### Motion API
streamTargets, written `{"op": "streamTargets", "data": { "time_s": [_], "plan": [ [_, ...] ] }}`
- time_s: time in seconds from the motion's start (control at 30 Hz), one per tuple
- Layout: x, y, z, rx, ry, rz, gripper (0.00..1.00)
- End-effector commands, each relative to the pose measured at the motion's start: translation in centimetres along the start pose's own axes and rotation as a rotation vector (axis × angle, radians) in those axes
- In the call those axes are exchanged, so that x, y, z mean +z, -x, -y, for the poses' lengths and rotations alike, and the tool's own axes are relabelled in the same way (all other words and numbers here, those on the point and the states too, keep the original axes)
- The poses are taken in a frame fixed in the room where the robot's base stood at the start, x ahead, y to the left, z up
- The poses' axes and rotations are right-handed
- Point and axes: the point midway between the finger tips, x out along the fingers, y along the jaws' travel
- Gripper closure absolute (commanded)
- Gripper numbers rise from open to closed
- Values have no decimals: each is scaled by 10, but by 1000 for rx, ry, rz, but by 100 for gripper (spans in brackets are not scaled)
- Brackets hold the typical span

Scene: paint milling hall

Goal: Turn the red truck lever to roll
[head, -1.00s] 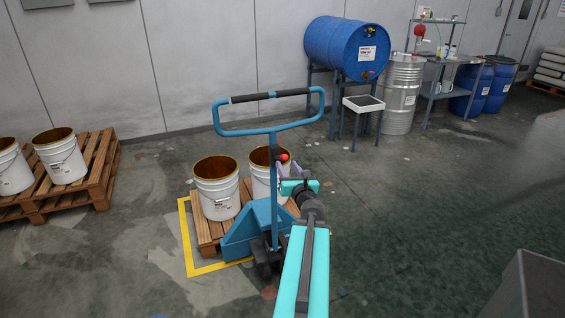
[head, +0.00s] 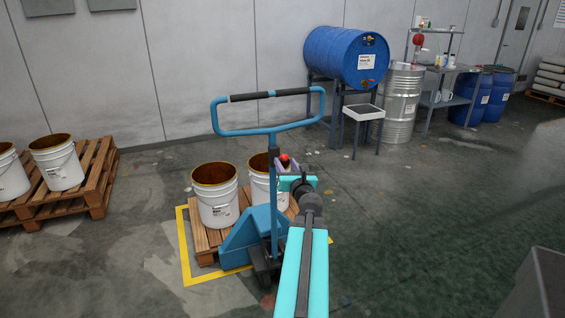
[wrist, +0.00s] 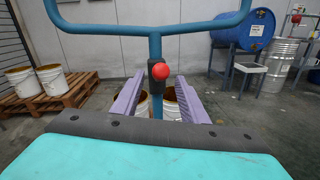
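The red lever knob (head: 284,157) sits on the upright of the blue pallet truck (head: 268,132), below the loop handle. In the wrist view the red knob (wrist: 160,71) is in front of a black mount on the blue post. My gripper (wrist: 160,90) is open, with its two purple fingers apart on either side of the post and the knob. The knob appears between and a little above the fingers, and no contact shows. In the head view my gripper (head: 291,167) is right at the knob, partly hidden by my arm.
White buckets (head: 216,196) stand on a wooden pallet (head: 208,238) on the truck, inside a yellow floor outline (head: 187,265). Another pallet (head: 98,188) with buckets is at left. A blue drum (head: 345,50) on a stand is at the back.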

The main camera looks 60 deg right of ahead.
Motion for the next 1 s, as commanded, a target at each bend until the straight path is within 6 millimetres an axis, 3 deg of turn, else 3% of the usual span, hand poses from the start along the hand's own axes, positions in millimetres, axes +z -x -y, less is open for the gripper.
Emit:
{"op": "streamTargets", "data": {
  "time_s": [0.5,1.0],
  "plan": [
    [1,-45,0,1,0,0,60],
    [1,-51,0,0,0,0,60]
  ]
}}
